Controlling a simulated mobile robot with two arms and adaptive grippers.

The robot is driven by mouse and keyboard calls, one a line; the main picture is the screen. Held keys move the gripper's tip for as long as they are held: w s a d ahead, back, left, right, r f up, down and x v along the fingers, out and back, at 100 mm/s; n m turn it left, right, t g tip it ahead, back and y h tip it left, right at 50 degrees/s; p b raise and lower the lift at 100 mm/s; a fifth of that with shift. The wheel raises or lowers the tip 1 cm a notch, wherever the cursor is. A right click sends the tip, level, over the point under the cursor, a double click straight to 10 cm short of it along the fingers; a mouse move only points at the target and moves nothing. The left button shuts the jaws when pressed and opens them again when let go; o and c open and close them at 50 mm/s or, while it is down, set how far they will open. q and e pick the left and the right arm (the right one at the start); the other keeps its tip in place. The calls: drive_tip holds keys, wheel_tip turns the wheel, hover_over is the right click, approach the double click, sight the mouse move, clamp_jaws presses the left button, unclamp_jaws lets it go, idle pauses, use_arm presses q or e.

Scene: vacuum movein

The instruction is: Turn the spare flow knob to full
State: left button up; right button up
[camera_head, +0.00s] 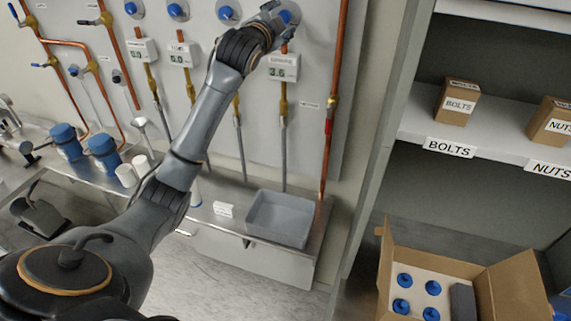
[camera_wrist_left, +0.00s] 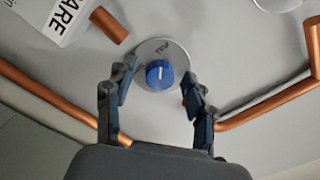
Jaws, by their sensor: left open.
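The spare flow knob is a blue round knob with a white pointer mark on a silver dial plate. It shows in the left wrist view (camera_wrist_left: 159,74), between my fingertips and slightly beyond them. In the head view the knob (camera_head: 286,16) shows at the top of the panel, at the tip of my left arm. My left gripper (camera_head: 276,14) is open around the knob, with a gap visible on both sides in the wrist view (camera_wrist_left: 158,92). Below it a display marked SPARE (camera_head: 283,67) reads about 3.6. My right gripper is not in view.
More blue knobs (camera_head: 227,13) line the panel's top to the left. Copper pipes (camera_head: 335,100) run beside the knob. A grey bin (camera_head: 279,219) sits on the ledge below. Shelves (camera_head: 500,140) with boxes and an open carton (camera_head: 390,262) stand at right.

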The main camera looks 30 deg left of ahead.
use_arm(q)
drive_tip(key=s+d+m+b, duration=0.3)
drive_tip(key=s+m+b, duration=0.3)
drive_tip(key=s+m, duration=0.95)
drive_tip(key=d+f+n+g+h, duration=0.1)
drive_tip(key=d+f+n+g, duration=0.1)
drive_tip(key=f, duration=1.1)
drive_tip(key=s+d+f+n+g+h, duration=0.1)
drive_tip(key=d+f+n+g, duration=0.2)
drive_tip(key=f, duration=1.1)
drive_tip(key=d+n, duration=0.2)
drive_tip(key=d, duration=0.2)
drive_tip(key=shift+f+g, duration=0.25)
drive_tip(key=shift+g, duration=0.05)
